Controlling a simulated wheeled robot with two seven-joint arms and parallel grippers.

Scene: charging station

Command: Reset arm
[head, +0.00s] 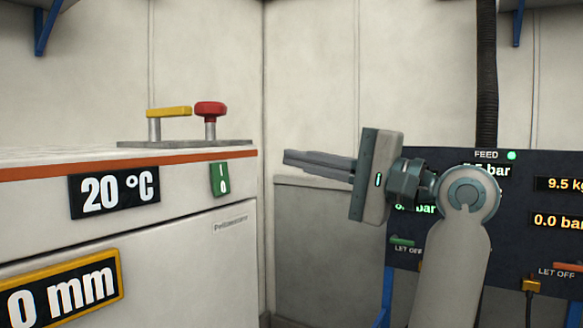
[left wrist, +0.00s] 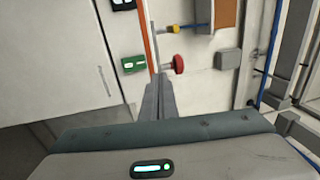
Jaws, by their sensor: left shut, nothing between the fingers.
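My left gripper (head: 288,158) is raised in the middle of the head view, its two dark fingers together and pointing left. Nothing shows between them. Its arm rises from the lower right and hides part of the gauge panel behind. In the left wrist view the same gripper (left wrist: 158,85) shows its fingers together, with empty space around the tips. My right gripper is in neither view.
A white cabinet (head: 190,268) with an orange edge fills the left. A red knob (head: 210,108) and a yellow handle (head: 169,112) stand on its top. A dark gauge panel (head: 545,245) and black hose (head: 487,75) are at right. Open space lies between cabinet and panel.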

